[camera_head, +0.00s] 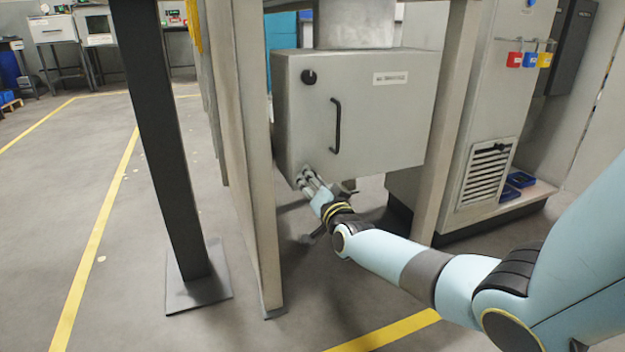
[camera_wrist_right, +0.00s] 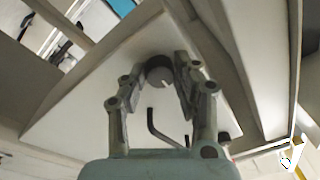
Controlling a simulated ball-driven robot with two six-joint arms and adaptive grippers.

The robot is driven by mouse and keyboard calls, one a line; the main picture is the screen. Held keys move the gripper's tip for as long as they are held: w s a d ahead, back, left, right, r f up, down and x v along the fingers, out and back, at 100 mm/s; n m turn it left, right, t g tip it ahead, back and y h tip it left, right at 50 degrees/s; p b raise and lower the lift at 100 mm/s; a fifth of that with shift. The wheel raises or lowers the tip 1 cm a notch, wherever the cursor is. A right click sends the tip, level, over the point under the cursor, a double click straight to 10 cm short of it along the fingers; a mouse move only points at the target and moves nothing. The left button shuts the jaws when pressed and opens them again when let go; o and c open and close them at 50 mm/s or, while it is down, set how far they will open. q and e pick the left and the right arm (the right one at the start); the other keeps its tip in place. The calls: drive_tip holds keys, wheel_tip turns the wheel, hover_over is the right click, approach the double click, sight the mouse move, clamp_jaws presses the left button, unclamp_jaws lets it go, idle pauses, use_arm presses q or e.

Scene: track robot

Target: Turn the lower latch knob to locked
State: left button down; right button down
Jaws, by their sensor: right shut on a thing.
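The grey cabinet box (camera_head: 390,130) has a door with a black upper knob (camera_head: 309,77) at its top left and a black bar handle (camera_head: 337,126). My right gripper (camera_head: 305,174) is at the door's lower left corner, and its fingers cover the lower latch knob in the head view. In the right wrist view the round grey lower latch knob (camera_wrist_right: 158,68) sits between the fingertips of my right gripper (camera_wrist_right: 160,75), which is shut on it. A small notch shows at the knob's edge. My left gripper is not in view.
A pale post and panel (camera_head: 255,180) stand just left of the box, with a dark post (camera_head: 165,140) beyond. Another pale post (camera_head: 446,130) stands right of it. A tall cabinet with coloured padlocks (camera_head: 514,60) is at the right. Open floor lies at the left.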

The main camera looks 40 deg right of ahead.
drive_tip(key=shift+f, duration=0.1)
idle(0.3)
drive_tip(key=c, duration=1)
unclamp_jaws()
drive_tip(key=shift+s, duration=0.1)
drive_tip(key=v, duration=1.2)
